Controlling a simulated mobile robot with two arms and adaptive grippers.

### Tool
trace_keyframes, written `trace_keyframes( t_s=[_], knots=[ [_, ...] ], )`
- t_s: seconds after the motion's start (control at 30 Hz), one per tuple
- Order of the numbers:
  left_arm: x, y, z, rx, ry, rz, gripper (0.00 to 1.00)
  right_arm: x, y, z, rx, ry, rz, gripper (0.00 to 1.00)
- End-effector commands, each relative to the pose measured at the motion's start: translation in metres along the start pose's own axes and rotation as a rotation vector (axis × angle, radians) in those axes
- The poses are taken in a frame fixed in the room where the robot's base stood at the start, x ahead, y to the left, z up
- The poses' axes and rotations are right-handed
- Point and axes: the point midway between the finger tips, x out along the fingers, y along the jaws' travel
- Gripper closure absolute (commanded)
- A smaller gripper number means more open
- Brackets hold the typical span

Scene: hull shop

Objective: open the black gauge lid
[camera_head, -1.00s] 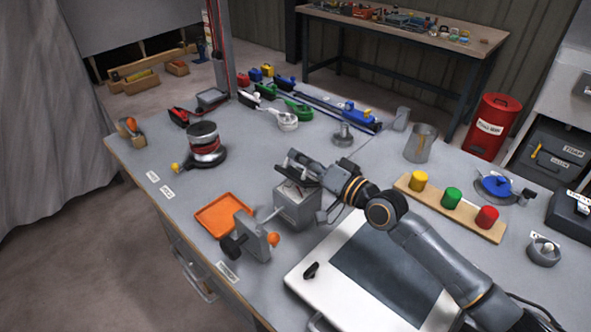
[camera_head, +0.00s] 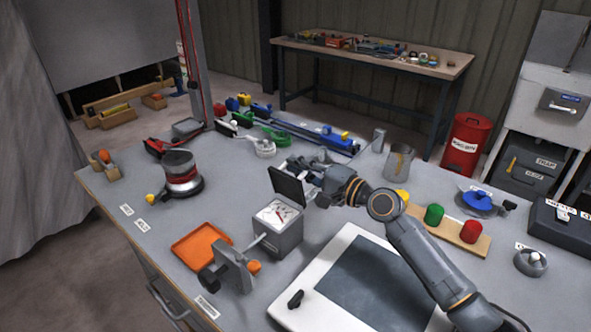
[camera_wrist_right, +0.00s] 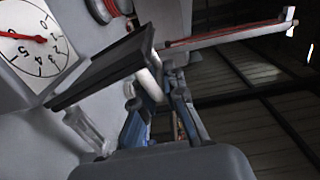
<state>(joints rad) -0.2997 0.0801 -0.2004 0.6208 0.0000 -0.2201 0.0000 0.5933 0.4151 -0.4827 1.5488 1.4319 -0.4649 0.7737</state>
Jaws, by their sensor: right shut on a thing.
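The gauge box (camera_head: 277,232) is a grey block on the bench with a white dial (camera_head: 279,213) and red needle facing up. Its black lid (camera_head: 288,187) stands raised, roughly upright at the back edge of the box. My right gripper (camera_head: 309,180) is behind the lid, shut on it; the fingertips are partly hidden by the lid. In the right wrist view the lid (camera_wrist_right: 100,68) is a dark slab beside the dial (camera_wrist_right: 32,42). My left gripper is in neither view.
A clamp-like device with an orange knob (camera_head: 255,267) and an orange tray (camera_head: 202,245) stand beside the box. A white-framed dark panel (camera_head: 320,312) lies in front of my right arm. A metal cup (camera_head: 399,162) and a board with coloured knobs (camera_head: 456,233) are to the right.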

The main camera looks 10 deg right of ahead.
Motion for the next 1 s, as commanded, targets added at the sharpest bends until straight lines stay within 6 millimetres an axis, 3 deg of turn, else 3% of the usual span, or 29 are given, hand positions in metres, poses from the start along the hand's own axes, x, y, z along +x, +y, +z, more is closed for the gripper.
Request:
trace_keyframes(
  t_s=[0.57,0.6,0.67,1.0],
  knots=[
    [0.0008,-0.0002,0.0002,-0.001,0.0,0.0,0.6,0.0001,0.0026,-0.0014,0.031,-0.004,0.005,1.0],
    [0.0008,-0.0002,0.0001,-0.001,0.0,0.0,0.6,0.0001,0.0025,-0.0014,0.031,-0.004,0.005,0.81],
    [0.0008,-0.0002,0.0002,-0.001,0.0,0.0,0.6,0.0001,0.0024,-0.0015,0.031,-0.003,0.004,0.69],
    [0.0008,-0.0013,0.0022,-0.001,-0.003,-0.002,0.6,-0.0014,0.0015,-0.0025,0.029,-0.001,0.002,0.67]
  ],
)
